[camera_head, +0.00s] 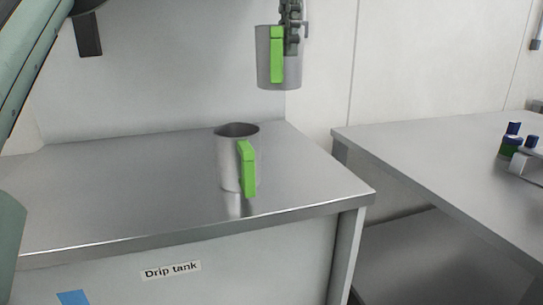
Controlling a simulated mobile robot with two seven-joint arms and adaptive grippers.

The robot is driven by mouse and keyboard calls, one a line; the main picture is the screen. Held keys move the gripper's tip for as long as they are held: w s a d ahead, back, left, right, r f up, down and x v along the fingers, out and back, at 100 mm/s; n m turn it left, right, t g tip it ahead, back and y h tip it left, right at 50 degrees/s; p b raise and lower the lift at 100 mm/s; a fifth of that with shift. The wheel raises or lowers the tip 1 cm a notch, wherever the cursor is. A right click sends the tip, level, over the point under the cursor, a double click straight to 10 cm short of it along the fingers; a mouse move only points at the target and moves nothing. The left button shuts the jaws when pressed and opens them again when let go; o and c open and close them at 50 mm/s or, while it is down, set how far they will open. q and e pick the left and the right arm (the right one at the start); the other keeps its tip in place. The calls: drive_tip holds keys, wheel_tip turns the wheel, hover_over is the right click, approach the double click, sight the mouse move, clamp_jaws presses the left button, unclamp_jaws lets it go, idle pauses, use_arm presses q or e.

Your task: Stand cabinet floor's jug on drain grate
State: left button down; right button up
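A grey metal jug with a green handle (265,70) hangs in the air at the top middle, upright, in front of the pale wall. A second, similar jug with a green handle (229,165) stands upright on the steel top, below and left of the held jug. No cabinet floor or drain grate can be clearly made out. My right gripper is not in view.
The steel top (120,190) has a front panel labelled "Drip tank" (171,270) and is clear around the standing jug. A gap separates it from a second steel table (420,150) at right, which holds a rack with blue-capped items (513,129). A dark fixture (89,38) hangs upper left.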

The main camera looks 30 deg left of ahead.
use_arm(q)
drive_tip(key=shift+w+f, duration=0.1)
drive_tip(key=shift+f, duration=0.3)
wheel_tip(320, 180, down, 17)
drive_tip(key=c, duration=1.7)
unclamp_jaws()
drive_tip(key=shift+r, duration=0.1)
